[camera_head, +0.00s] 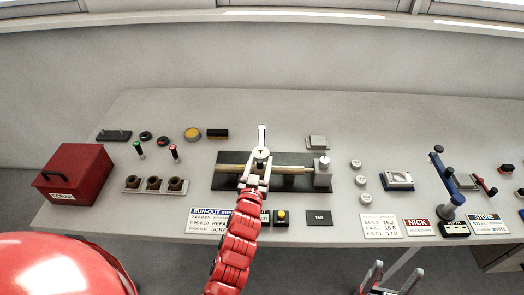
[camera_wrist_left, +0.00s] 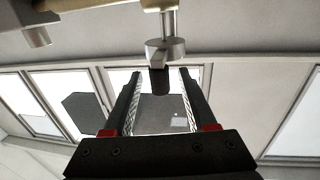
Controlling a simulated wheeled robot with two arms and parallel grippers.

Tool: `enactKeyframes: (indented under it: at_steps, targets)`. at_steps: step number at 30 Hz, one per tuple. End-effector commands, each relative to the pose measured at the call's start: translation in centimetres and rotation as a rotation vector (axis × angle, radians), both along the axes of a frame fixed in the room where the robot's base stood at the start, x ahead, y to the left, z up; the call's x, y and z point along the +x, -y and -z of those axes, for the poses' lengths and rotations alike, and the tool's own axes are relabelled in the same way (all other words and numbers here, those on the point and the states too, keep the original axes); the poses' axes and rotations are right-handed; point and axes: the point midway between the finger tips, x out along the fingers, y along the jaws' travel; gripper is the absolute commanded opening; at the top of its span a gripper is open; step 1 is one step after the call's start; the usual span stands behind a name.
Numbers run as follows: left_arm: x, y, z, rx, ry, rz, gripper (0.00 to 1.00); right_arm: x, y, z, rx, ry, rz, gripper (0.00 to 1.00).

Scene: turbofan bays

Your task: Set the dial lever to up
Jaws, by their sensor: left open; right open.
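The dial (camera_head: 261,154) sits on an upright white post (camera_head: 262,134) at the middle of the black run-out fixture (camera_head: 228,158). My left gripper (camera_head: 256,170) is just in front of the dial, over the fixture's brass shaft (camera_head: 232,168). In the left wrist view, its two fingers (camera_wrist_left: 159,78) are open on either side of a small dark tip (camera_wrist_left: 159,82) below a round metal part (camera_wrist_left: 165,50). Gaps show on both sides, so nothing is gripped. The lever's setting is too small to tell. My right gripper (camera_head: 397,278) is open and empty at the bottom edge.
A red scrap box (camera_head: 75,176) stands at the left. A rack with several brown pieces (camera_head: 154,184) is beside it. A blue stand (camera_head: 446,185) and label cards (camera_head: 381,226) are at the right.

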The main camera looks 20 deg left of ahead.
Motion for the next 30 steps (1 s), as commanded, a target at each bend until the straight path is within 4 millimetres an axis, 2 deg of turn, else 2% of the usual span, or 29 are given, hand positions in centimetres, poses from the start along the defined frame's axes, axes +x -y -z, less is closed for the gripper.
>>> enactKeyframes:
  at_steps: [3,7,19,28,30]
  targets:
    - [1.7,-0.3,-0.2,0.001,-0.002,-0.003,0.57,0.0,0.0,-0.8,0.0,0.0,0.0,0.72]
    - [2.7,-0.4,-0.1,0.001,0.001,-0.001,0.57,0.0,0.0,-1.1,0.0,0.0,0.0,0.72]
    - [3.3,-0.4,0.1,0.001,-0.001,0.0,0.57,0.0,0.0,-1.1,0.0,0.0,0.0,0.72]
    - [3.3,-0.4,0.1,0.001,0.0,0.0,0.03,0.0,0.0,-1.1,0.0,0.0,0.0,0.72]
    - [3.3,-0.4,0.1,0.001,0.0,0.0,0.0,0.0,0.0,-1.1,0.0,0.0,0.0,0.72]
